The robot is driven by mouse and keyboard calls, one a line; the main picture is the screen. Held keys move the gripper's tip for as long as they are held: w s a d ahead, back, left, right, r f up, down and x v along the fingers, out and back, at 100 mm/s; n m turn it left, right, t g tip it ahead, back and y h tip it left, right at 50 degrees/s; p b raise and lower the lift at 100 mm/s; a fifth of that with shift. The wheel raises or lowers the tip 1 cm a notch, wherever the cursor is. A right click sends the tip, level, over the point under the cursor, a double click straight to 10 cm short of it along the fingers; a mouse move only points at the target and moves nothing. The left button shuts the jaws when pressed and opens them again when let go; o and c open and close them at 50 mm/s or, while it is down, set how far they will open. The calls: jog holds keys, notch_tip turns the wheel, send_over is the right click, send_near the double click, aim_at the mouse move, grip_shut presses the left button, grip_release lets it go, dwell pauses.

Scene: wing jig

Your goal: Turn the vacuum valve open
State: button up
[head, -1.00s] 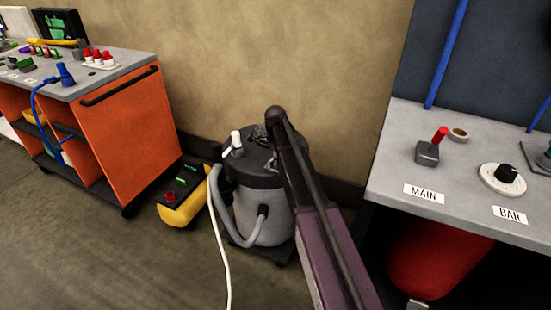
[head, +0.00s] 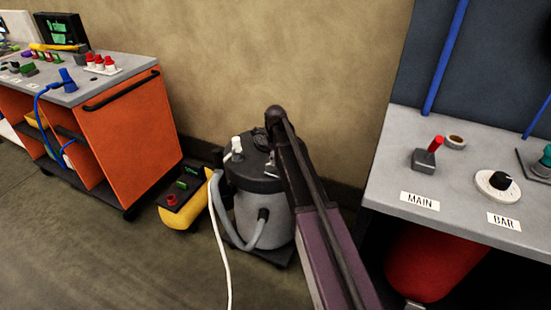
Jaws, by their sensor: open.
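No part in view is labelled as the vacuum valve. On the grey bench at right, a red-handled lever valve (head: 428,155) stands tilted behind the label MAIN (head: 420,201). A black knob on a white round dial (head: 498,184) sits behind the label BAR (head: 504,221). A teal part (head: 546,160) is cut off at the right edge. My arm crosses the middle of the head view; my gripper is not seen.
A grey-black vacuum cleaner (head: 262,205) with a hose stands on the floor by the wall, partly behind my arm. A yellow-black unit (head: 183,205) is beside it. An orange cart (head: 128,135) stands at left. A red tank (head: 430,262) is under the bench. Floor at lower left is clear.

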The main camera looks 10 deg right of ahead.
jog(key=shift+r+p, duration=5.25)
jog(key=shift+r, duration=0.35)
jog(key=s+r+n+p, duration=0.3)
jog(key=s+n, duration=0.7)
jog(key=s, duration=0.2)
jog(key=s+r+n+p, duration=0.3)
jog(key=s+n, duration=0.7)
jog(key=s, duration=0.2)
jog(key=shift+r+n, duration=0.25)
jog(key=shift+n, duration=0.05)
jog(key=shift+w, duration=0.1)
jog(key=m+b, duration=0.6)
jog(key=m, duration=0.6)
send_over(275, 166)
notch_tip(275, 166, down, 7)
jog(key=shift+w, duration=0.4)
jog(key=shift+d+f+b, duration=0.1)
jog(key=shift+f+b, duration=0.05)
jog(key=shift+b, duration=0.25)
notch_tip(275, 166, down, 13)
jog(key=b, duration=1.3)
jog(key=shift+f, duration=0.2)
